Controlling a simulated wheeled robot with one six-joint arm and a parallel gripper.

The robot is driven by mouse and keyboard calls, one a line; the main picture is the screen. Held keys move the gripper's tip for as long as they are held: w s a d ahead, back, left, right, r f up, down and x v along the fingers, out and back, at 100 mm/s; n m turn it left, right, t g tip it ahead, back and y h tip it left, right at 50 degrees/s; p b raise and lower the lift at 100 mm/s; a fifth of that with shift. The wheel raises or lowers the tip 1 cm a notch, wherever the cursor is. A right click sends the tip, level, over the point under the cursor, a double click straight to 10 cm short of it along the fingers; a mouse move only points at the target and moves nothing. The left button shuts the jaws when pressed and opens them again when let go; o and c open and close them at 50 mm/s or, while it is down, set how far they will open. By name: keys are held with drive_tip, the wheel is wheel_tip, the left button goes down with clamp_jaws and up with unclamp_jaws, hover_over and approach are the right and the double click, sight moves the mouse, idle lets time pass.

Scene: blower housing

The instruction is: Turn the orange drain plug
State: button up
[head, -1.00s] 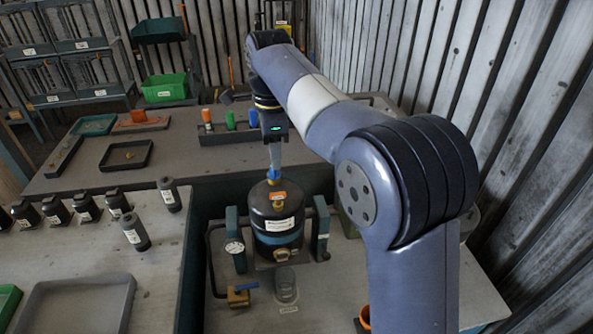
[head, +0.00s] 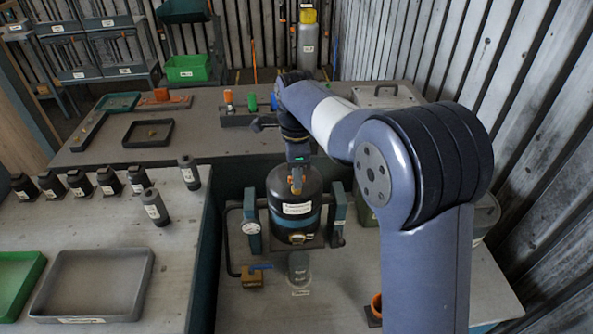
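The blower housing (head: 284,220) is a black upright cylinder with a white label and a teal band, standing between teal brackets. A small orange part (head: 291,184) shows on its top, partly hidden by my gripper; it may be the orange drain plug. My gripper (head: 296,187) points down right at this part. I cannot tell whether its fingers touch or grip it.
A brass valve with a blue handle (head: 253,277) and a clear cup (head: 299,268) stand in front. A gauge (head: 251,228) is at the left bracket. An orange cup (head: 376,305) is near my arm. Black canisters and a grey tray (head: 148,285) occupy the left bench.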

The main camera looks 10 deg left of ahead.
drive_tip(key=shift+c, duration=0.5)
clamp_jaws()
